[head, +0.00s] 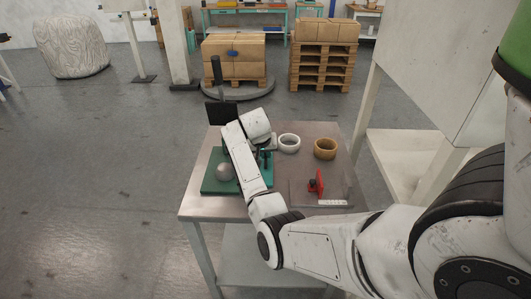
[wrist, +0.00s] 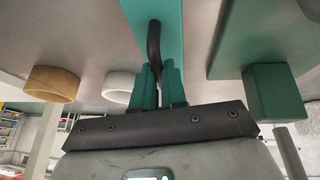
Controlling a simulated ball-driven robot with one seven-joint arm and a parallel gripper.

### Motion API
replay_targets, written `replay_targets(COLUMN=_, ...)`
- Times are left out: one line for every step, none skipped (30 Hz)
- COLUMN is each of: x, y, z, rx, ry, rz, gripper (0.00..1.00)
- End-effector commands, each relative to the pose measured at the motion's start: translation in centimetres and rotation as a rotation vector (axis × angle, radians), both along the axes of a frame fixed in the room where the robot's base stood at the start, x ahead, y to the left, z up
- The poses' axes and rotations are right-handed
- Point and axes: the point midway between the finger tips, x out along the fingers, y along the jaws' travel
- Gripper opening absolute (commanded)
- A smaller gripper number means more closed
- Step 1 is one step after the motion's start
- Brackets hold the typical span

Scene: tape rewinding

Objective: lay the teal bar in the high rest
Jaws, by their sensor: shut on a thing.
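My gripper (wrist: 158,72) hangs over the table in the wrist view, which is upside down. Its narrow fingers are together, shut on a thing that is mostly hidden. A teal strip (wrist: 172,25), which I take for the teal bar, shows right at the fingertips. A dark curved piece (wrist: 154,42) crosses its face. In the head view my forearm and wrist hide most of the gripper and bar. The green plate (wrist: 222,45) lies to one side, with a green block (wrist: 275,92) near it. I cannot tell which part is the high rest.
A white ring (head: 289,140) and an ochre ring (head: 325,149) stand at the table's right. A red piece (head: 319,180) stands nearer. A black panel (head: 218,112) stands at the far left edge.

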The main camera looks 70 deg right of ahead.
Motion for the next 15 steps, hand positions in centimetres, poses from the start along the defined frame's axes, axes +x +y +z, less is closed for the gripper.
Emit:
replay_targets(x=0.02, y=-0.02, z=-0.11, rx=-0.001, ry=0.000, rz=0.000, gripper=0.00)
replay_targets(x=0.02, y=-0.01, z=-0.22, rx=-0.001, ry=0.000, rz=0.000, gripper=0.00)
replay_targets(x=0.01, y=-0.01, z=-0.29, rx=0.000, ry=0.000, rz=0.000, gripper=0.13)
replay_targets(x=0.01, y=-0.01, z=-0.22, rx=0.000, ry=0.000, rz=0.000, gripper=0.15)
replay_targets(x=0.00, y=0.00, z=-0.21, rx=0.000, ry=0.000, rz=0.000, gripper=0.18)
replay_targets(x=0.00, y=0.00, z=-0.21, rx=0.000, ry=0.000, rz=0.000, gripper=0.22)
replay_targets(x=0.00, y=0.00, z=-0.21, rx=0.000, ry=0.000, rz=0.000, gripper=0.25)
replay_targets(x=0.00, y=0.00, z=-0.20, rx=0.000, ry=0.000, rz=0.000, gripper=0.28)
replay_targets(x=0.00, y=0.00, z=-0.20, rx=0.000, ry=0.000, rz=0.000, gripper=0.32)
replay_targets(x=0.00, y=0.00, z=-0.20, rx=0.000, ry=0.000, rz=0.000, gripper=0.35)
replay_targets(x=0.00, y=0.00, z=-0.20, rx=0.000, ry=0.000, rz=0.000, gripper=0.37)
replay_targets(x=0.01, y=0.00, z=-0.19, rx=0.000, ry=0.000, rz=0.000, gripper=0.37)
replay_targets(x=0.01, y=0.00, z=-0.19, rx=0.000, ry=0.000, rz=0.000, gripper=0.37)
replay_targets(x=0.01, y=0.00, z=-0.19, rx=0.000, ry=0.000, rz=0.000, gripper=0.37)
replay_targets(x=0.01, y=0.00, z=-0.19, rx=0.000, ry=0.000, rz=0.000, gripper=0.37)
